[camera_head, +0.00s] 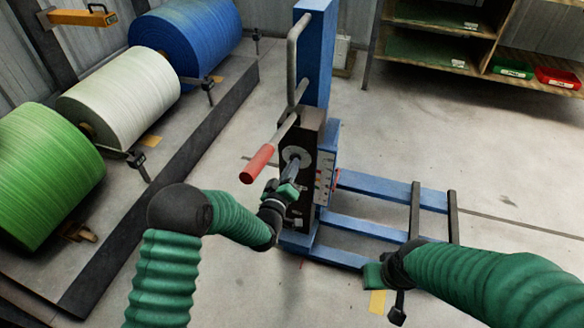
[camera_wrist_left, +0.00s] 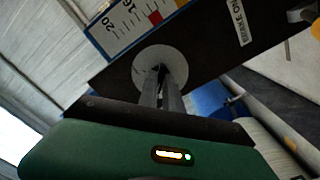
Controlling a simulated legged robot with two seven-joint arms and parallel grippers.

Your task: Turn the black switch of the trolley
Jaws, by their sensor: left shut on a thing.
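The blue trolley (camera_head: 316,60) stands upright in the middle of the head view, with a dark control box (camera_head: 302,135) on it. A round pale plate (camera_head: 297,154) is on the box face and also shows in the left wrist view (camera_wrist_left: 178,58). My left gripper (camera_head: 293,166) reaches to this plate. Its narrow fingers (camera_wrist_left: 159,80) are shut on the black switch at the plate's centre, and they hide most of it. My right gripper (camera_head: 385,290) is low in front of the trolley's base, away from the switch; its fingers are too unclear to judge.
A lever with a red grip (camera_head: 257,164) sticks out left of the box, close above my left gripper. Green (camera_head: 45,175), white (camera_head: 118,95) and blue (camera_head: 185,40) rolls stand at left. Shelves (camera_head: 430,50) hold red and green bins. Floor at right is clear.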

